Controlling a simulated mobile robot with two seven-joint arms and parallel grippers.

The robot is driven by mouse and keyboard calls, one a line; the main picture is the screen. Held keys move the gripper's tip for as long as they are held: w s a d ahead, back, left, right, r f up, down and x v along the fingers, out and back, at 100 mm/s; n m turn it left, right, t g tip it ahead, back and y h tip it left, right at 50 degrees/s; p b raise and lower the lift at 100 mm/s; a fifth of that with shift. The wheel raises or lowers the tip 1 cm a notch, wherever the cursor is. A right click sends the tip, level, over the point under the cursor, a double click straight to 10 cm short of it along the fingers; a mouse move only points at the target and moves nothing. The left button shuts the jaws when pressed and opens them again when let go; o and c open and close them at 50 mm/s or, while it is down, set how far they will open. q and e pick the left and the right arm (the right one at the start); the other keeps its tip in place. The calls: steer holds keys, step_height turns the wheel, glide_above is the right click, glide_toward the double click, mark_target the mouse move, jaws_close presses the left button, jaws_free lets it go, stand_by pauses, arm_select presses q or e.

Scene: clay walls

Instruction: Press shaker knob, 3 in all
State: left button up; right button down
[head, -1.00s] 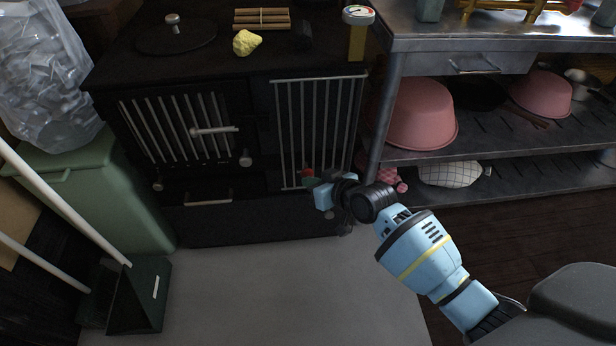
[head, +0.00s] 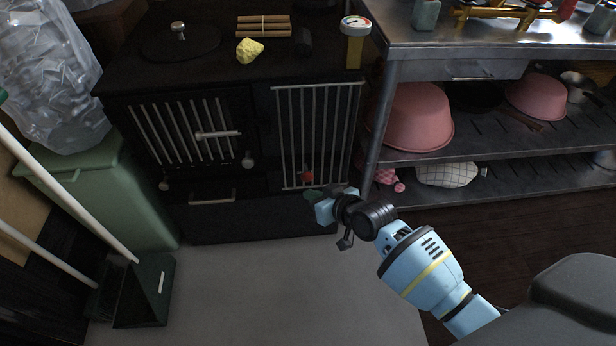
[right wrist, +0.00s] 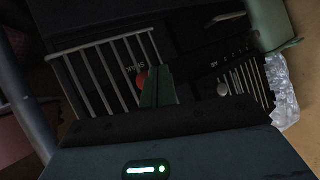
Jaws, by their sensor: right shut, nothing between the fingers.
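The shaker knob is a small red knob (head: 307,176) low on the front of the black stove, behind the barred guard at right. It shows in the right wrist view (right wrist: 141,79), beside lettering that starts "SHAK". My right gripper (head: 312,193) is shut and empty, just below and in front of the red knob in the head view. In the right wrist view its dark green fingers (right wrist: 158,88) are together, their tips just right of the knob. A small gap seems to show; contact cannot be told. My left gripper is not in view.
The black stove (head: 225,85) has a barred door at left, pale knobs (head: 248,160) and a drawer handle (head: 213,197). A metal shelf table (head: 450,68) with pink bowls stands at right. A green bin (head: 125,200) and dustpan (head: 150,290) stand at left. The grey floor in front is clear.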

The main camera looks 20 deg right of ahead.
steer(key=s+p, duration=0.1)
steer(key=s+a, duration=0.1)
steer(key=s, duration=0.1)
steer(key=shift+s+p, duration=0.1)
steer(key=shift+p, duration=0.25)
stand_by(0.6)
stand_by(1.1)
stand_by(0.6)
steer(key=s+m+t+y+b, duration=0.1)
steer(key=b, duration=0.1)
steer(key=s+m+t+y+b, duration=0.1)
steer(key=b, duration=0.2)
steer(key=s+m+t+y+b, duration=0.1)
steer(key=b, duration=0.1)
steer(key=shift+s+a+f+b, duration=0.25)
steer(key=shift+s+a+b, duration=0.05)
steer(key=shift+s+a, duration=0.05)
